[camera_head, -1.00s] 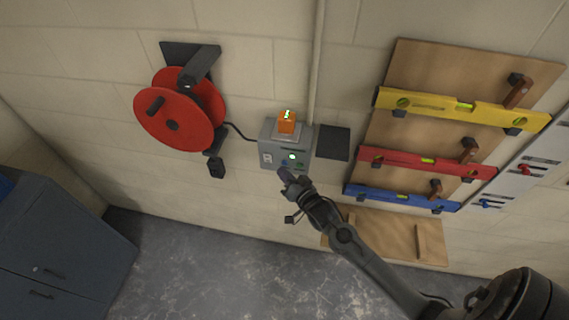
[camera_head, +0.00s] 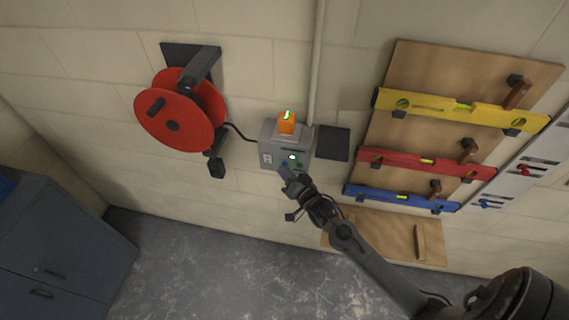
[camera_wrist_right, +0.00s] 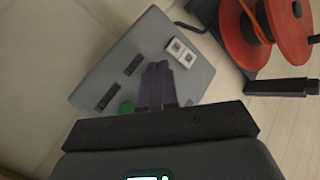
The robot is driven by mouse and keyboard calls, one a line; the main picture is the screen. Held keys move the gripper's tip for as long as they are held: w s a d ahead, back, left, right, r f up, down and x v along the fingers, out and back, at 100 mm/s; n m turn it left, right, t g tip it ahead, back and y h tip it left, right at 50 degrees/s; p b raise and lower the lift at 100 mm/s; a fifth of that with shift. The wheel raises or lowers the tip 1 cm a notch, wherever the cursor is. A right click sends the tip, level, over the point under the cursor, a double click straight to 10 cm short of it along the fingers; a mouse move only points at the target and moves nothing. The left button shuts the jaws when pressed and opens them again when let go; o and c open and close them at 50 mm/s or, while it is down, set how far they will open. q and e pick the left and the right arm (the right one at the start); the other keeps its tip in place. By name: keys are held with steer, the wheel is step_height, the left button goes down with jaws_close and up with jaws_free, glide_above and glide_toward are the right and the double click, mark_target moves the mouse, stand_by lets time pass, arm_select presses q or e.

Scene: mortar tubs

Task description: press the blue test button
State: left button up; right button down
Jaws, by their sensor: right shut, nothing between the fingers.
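A grey control box (camera_head: 270,135) is mounted on the wall; it also shows in the right wrist view (camera_wrist_right: 150,50). On its front are a lit green indicator (camera_head: 292,157) and, in the right wrist view, a green button (camera_wrist_right: 127,107). The blue test button is not clearly visible; the fingers cover part of the box front. My right gripper (camera_head: 284,171) is shut and empty at the lower front of the box. Its fingers (camera_wrist_right: 156,84) overlap the box face in the wrist view; I cannot tell whether they touch it. My left gripper is not in view.
An orange lamp (camera_head: 287,124) sits on top of the box. A red cable reel (camera_head: 172,125) hangs to its left, with a cable between. A dark panel (camera_head: 333,143) and a board with yellow, red and blue levels (camera_head: 395,199) are on the right. A cabinet (camera_head: 60,250) stands lower left.

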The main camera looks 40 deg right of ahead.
steer(key=shift+w+d, duration=0.2)
steer(key=shift+d, duration=0.15)
stand_by(0.7)
stand_by(0.4)
steer(key=shift+s+a+p, duration=0.45)
steer(key=shift+a+p, duration=0.2)
steer(key=shift+s+a, duration=0.1)
steer(key=shift+a, duration=0.05)
steer(key=s+a+p, duration=0.1)
steer(key=a, duration=0.1)
steer(key=s+a+p, duration=0.1)
steer(key=shift+s+a, duration=0.4)
